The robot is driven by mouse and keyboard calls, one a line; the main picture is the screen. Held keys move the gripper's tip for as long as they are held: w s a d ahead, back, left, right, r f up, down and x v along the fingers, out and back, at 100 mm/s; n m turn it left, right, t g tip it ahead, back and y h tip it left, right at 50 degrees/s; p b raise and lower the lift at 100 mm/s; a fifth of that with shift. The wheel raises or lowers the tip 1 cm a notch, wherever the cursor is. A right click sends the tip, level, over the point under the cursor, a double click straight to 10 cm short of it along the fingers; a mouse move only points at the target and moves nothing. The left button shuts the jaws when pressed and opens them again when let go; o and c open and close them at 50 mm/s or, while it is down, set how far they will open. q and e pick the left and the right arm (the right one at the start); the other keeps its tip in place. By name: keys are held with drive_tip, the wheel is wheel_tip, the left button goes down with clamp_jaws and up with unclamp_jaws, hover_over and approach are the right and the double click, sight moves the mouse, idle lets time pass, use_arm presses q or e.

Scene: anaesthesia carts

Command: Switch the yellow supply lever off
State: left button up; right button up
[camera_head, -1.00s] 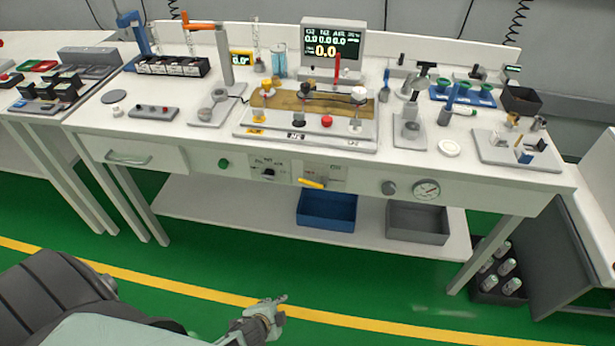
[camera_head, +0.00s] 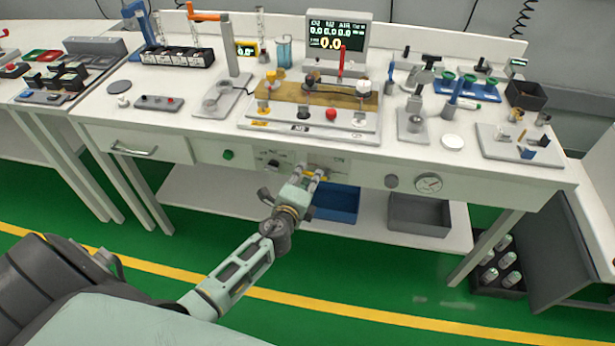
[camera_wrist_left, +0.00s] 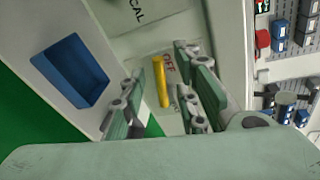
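The yellow supply lever (camera_wrist_left: 161,82) is a short bar on the pale front panel of the bench. The fingers are spread, with visible gaps on both sides of the lever. In the head view my left gripper (camera_head: 308,172) is at the panel below the bench top, and its fingers partly cover the lever (camera_head: 316,176). My right gripper is not in view.
A green button (camera_head: 228,155) and a black knob (camera_head: 272,165) sit left of the lever; a grey knob (camera_head: 391,181) and a round gauge (camera_head: 428,183) sit right. A blue bin (camera_head: 335,204) and a grey bin (camera_head: 420,215) stand on the shelf below.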

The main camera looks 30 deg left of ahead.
use_arm(q)
drive_tip(key=shift+w+a+f, duration=0.1)
drive_tip(key=shift+w+f, duration=0.05)
drive_tip(key=shift+w, duration=0.45)
clamp_jaws()
